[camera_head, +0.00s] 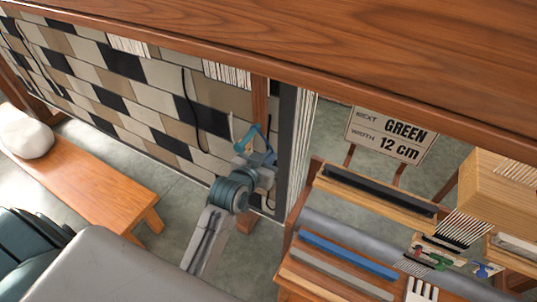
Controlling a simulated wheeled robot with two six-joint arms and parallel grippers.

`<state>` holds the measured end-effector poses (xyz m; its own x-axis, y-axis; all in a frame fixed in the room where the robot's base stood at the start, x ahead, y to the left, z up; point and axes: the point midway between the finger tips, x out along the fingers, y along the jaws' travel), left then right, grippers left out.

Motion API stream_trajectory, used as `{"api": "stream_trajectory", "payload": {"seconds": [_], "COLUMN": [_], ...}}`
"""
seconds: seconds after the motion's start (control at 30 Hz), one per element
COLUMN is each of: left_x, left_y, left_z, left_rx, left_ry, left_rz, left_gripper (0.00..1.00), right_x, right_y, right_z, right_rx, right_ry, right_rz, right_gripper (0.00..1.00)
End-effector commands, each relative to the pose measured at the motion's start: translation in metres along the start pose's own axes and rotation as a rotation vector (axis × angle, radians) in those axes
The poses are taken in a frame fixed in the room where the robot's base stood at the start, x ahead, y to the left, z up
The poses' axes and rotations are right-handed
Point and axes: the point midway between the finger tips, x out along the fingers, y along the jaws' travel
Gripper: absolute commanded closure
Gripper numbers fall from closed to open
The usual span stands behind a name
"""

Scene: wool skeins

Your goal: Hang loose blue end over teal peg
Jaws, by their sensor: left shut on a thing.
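My left arm reaches up from the bottom middle. Its gripper (255,147) is at the patchwork hanging's right end, beside a wooden upright. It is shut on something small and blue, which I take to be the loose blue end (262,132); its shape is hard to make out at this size. I cannot pick out a teal peg for certain; the arm may hide it. My right gripper is not in view.
A wooden beam (300,50) crosses the top. The patchwork hanging (110,75) has dark strands. A sign (390,135) reads GREEN 12 cm. A bench (90,190) stands left. Wooden frames with a blue bar (348,257), combs and small coloured items fill the right.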

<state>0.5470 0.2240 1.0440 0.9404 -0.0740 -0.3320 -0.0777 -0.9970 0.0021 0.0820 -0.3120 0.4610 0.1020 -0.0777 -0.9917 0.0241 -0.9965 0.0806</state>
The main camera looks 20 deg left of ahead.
Motion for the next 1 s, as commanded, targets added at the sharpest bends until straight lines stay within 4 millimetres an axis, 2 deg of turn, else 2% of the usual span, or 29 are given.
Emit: {"api": "stream_trajectory", "payload": {"seconds": [0.03, 0.1, 0.37, 0.4, 0.5, 0.7, 0.73, 0.87, 1.0], "left_x": [0.0034, 0.0048, 0.0052, 0.0052, 0.0051, 0.0048, 0.0048, 0.0047, 0.0047], "left_y": [0.0000, -0.0009, -0.0014, -0.0014, -0.0016, -0.0020, -0.0020, -0.0022, -0.0023], "left_z": [0.0137, 0.0175, 0.0197, 0.0197, 0.0186, 0.0161, 0.0159, 0.0152, 0.0147], "left_rx": [-0.004, -0.004, -0.004, -0.004, -0.003, -0.002, -0.001, -0.001, -0.001], "left_ry": [-0.016, -0.017, -0.020, -0.020, -0.017, -0.012, -0.011, -0.010, -0.008], "left_rz": [0.003, 0.003, 0.004, 0.003, 0.003, 0.002, 0.001, 0.001, 0.001], "left_gripper": [1.00, 1.00, 1.00, 0.90, 0.71, 0.69, 0.67, 0.41, 0.41], "right_x": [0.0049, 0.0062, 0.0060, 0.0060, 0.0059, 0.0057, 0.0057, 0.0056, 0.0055], "right_y": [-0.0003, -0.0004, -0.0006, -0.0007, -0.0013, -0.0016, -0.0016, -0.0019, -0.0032], "right_z": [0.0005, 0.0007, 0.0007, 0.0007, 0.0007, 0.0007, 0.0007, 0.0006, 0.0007], "right_rx": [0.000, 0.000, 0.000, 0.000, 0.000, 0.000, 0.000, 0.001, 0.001], "right_ry": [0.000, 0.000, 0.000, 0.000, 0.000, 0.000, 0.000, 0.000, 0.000], "right_rz": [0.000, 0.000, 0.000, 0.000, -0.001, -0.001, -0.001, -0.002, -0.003], "right_gripper": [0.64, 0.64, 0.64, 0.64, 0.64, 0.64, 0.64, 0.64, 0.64]}}
